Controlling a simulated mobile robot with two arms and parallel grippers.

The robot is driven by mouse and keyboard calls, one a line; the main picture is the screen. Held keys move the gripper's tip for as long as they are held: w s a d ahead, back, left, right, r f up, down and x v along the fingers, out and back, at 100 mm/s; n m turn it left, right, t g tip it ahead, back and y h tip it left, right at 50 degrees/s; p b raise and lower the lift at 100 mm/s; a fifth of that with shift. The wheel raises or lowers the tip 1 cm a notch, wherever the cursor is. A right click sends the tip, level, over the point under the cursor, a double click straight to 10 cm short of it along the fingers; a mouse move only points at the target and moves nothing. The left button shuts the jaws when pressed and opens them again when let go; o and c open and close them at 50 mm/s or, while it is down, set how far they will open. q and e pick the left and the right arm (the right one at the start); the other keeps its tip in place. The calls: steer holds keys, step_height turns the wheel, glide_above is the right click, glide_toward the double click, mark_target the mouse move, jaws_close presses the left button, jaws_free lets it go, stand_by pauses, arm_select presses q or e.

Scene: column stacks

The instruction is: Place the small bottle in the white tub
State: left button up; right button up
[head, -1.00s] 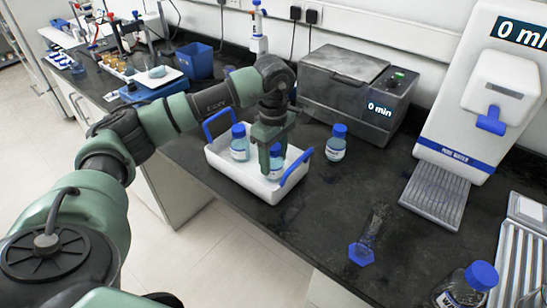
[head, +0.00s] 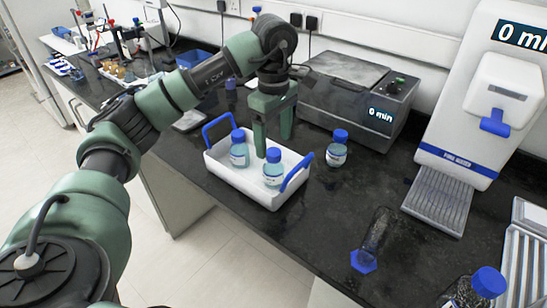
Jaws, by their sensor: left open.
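The white tub (head: 243,188) with blue handles stands on the dark bench. Two small blue-capped bottles stand upright in it, one at the left (head: 239,149) and one at the front right (head: 273,168). A third small bottle (head: 337,149) stands upright on the bench just right of the tub. My left gripper (head: 273,145) is open and empty, pointing down over the back of the tub, above and behind the front-right bottle and apart from it. My right gripper is not in view.
A grey water bath (head: 345,95) stands behind. A white water dispenser (head: 470,110) is at the right. A clear cylinder with a blue base (head: 364,261) lies on the bench in front. A larger blue-capped bottle (head: 488,282) is at the lower right corner.

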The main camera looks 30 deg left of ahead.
arm_select(q)
steer(key=shift+r, duration=1.85)
